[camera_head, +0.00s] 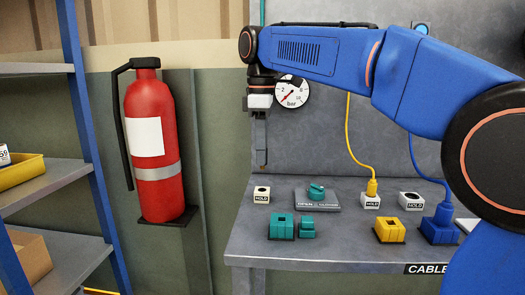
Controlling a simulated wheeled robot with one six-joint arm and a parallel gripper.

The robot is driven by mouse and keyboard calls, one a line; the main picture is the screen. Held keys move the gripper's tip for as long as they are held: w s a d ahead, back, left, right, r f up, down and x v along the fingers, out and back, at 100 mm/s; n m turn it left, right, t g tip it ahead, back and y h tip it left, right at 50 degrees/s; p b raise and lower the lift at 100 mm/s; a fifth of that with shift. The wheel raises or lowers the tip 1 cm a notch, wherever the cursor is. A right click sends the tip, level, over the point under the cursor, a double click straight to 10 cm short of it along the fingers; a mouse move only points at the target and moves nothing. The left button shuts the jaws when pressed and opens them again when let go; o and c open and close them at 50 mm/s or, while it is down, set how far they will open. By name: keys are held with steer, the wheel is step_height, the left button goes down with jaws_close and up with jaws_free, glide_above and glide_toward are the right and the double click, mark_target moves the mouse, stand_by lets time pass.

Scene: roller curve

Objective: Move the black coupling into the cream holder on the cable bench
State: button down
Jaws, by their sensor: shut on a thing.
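My gripper (263,165) hangs pointing down above the left part of the cable bench (333,243), in front of the grey back panel. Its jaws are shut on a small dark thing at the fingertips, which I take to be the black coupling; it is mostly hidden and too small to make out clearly. The cream holder (262,195) is a small block marked HOLD with a dark round top, at the back left of the bench. In the picture it lies just below my fingertips, with a visible gap between them.
A teal knob (316,191) on a plate and two teal blocks (282,226) are nearby. A yellow plug (372,187) with cable, another HOLD block (411,199), a yellow block (389,230) and a blue block (438,230) stand farther right. A fire extinguisher (152,110) hangs left.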

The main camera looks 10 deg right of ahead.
steer(key=shift+a+f, duration=0.1)
steer(key=shift+f, duration=2.75)
steer(key=shift+f, duration=0.75)
steer(key=c, duration=1.5)
jaws_free()
step_height(320, 180, up, 17)
steer(key=shift+r, duration=0.2)
